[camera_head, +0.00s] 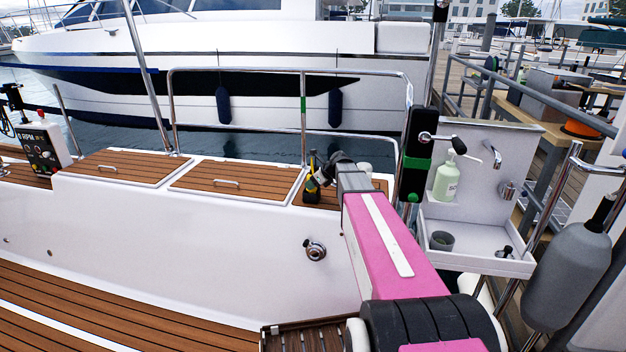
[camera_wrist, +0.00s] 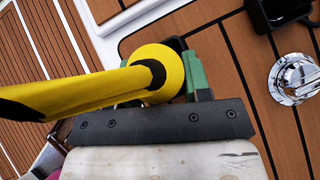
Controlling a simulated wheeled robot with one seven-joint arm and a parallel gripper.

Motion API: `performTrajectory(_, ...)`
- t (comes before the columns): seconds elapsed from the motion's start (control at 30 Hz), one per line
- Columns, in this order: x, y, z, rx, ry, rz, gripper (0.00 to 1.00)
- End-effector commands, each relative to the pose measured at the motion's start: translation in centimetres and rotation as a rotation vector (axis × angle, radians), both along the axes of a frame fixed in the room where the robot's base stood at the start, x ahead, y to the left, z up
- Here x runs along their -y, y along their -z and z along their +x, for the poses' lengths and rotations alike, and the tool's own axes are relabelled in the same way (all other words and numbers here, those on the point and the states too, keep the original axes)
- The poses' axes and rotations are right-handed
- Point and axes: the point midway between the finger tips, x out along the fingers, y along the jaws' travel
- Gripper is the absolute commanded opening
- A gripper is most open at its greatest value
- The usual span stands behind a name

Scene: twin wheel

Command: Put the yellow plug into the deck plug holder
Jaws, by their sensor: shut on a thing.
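The yellow plug (camera_wrist: 150,72) with black bands is held between the green fingers of my gripper (camera_wrist: 158,78) in the wrist view. Its long yellow body or lead runs to the left edge. In the head view, my gripper (camera_head: 318,180) is over the small teak panel at the end of the white deck, with the yellow plug (camera_head: 312,189) showing small beside it. A black open box-like fitting (camera_wrist: 280,12) is on the teak at the top right; I cannot tell whether it is the deck plug holder. A dark edge behind the plug is mostly hidden.
A round chrome fitting (camera_wrist: 293,78) sits on the teak to the right of the gripper. A steel rail (camera_head: 290,71) runs behind the deck. A white sink unit (camera_head: 480,262) with a soap bottle (camera_head: 445,180) stands right of my arm. Teak hatches (camera_head: 235,182) lie left, clear.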

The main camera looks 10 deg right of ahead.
Motion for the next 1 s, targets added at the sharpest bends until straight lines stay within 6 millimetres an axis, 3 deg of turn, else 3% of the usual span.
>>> performTrajectory(0.47, 0.00, 0.64, 0.01, 0.001, 0.001, 0.000, 0.17)
performTrajectory(0.5, 0.00, 0.64, 0.01, 0.001, 0.001, 0.000, 0.51)
performTrajectory(0.57, 0.00, 0.64, 0.01, 0.001, 0.001, 0.000, 0.70)
performTrajectory(0.6, 0.00, 0.64, 0.01, 0.001, 0.001, 0.000, 0.74)
performTrajectory(0.77, 0.00, 0.64, 0.00, 0.001, 0.000, 0.001, 0.74)
performTrajectory(0.83, 0.00, 0.65, 0.01, 0.000, 0.000, 0.000, 0.90)
performTrajectory(1.0, 0.00, 0.66, 0.00, 0.000, 0.000, 0.000, 0.91)
